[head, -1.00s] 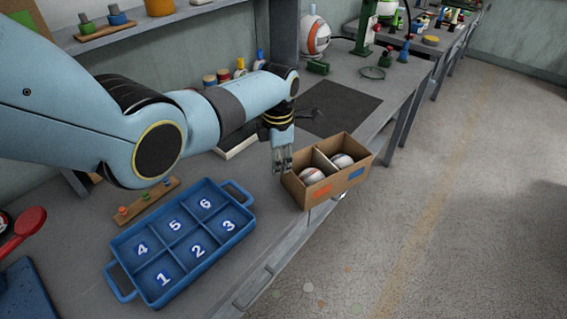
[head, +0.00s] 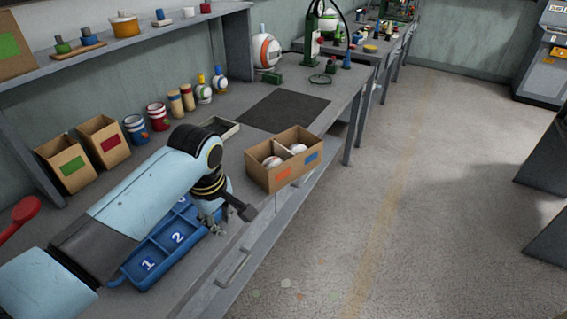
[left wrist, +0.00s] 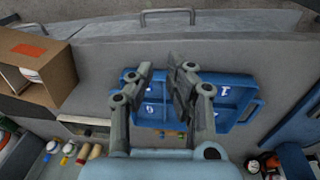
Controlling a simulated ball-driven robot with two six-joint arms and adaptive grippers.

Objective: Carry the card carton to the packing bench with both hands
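The card carton (head: 297,168) is an open brown box at the front edge of the grey workbench (head: 232,157). A divider splits it, and a white ball shows in each compartment. Orange and blue labels mark its front. In the left wrist view the carton (left wrist: 58,62) is at upper left. My left gripper (head: 212,224) is over the blue numbered tray (head: 192,258), left of the carton and apart from it. Its fingers stand apart with nothing between them in the left wrist view (left wrist: 165,70). My right gripper is out of view. I cannot tell which surface is the packing bench.
A dark mat (head: 285,110) lies behind the carton. Two card boxes (head: 103,143) and several tins and bottles stand along the wall. Another bench (head: 385,55) with equipment is farther back. The concrete floor (head: 430,170) is open to the right, with a grey machine (head: 547,60) beyond.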

